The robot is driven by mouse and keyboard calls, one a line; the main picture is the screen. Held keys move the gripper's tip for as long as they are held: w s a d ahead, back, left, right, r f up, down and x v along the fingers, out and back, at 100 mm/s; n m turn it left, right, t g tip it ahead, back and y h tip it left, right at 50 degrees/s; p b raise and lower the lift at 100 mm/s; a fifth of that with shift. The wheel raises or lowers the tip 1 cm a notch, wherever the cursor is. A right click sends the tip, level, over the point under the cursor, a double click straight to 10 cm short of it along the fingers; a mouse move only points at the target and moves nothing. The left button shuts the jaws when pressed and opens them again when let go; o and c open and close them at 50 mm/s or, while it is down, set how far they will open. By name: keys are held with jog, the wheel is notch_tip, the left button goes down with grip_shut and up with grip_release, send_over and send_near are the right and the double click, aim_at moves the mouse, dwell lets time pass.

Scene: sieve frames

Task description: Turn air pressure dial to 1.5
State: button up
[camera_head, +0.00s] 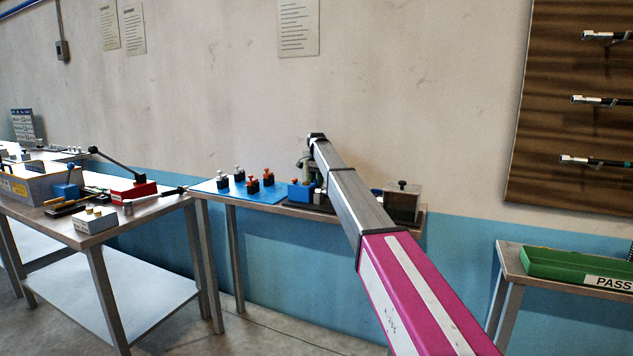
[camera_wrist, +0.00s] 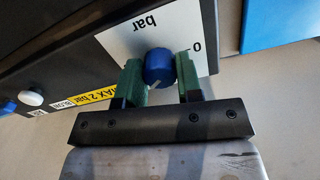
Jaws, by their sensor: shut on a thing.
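The air pressure dial is a round blue knob (camera_wrist: 159,66) on a white scale plate (camera_wrist: 125,42) in the wrist view. The plate reads "bar" and shows a "0", both upside down. A short pale pointer line shows on the near side of the knob. My gripper (camera_wrist: 161,74) has its green fingers on either side of the knob and is shut on it. The fingers and the knob hide part of the scale, so the reading cannot be told. In the head view my arm reaches to the back table and hides the dial.
The dark panel (camera_wrist: 62,62) carries a yellow "MAX 2 bar" label (camera_wrist: 88,99) and a white button (camera_wrist: 31,97). In the head view, a blue mat (camera_head: 222,188) with several small parts lies left of my arm, and a metal block (camera_head: 402,203) stands right of it.

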jog(key=n, duration=0.5)
jog(key=shift+n, duration=0.4)
jog(key=n, duration=0.4)
jog(key=shift+n, duration=0.4)
jog(key=o, duration=0.9)
jog(key=shift+o, duration=0.2)
notch_tip(320, 180, up, 11)
jog(key=shift+f, duration=0.1)
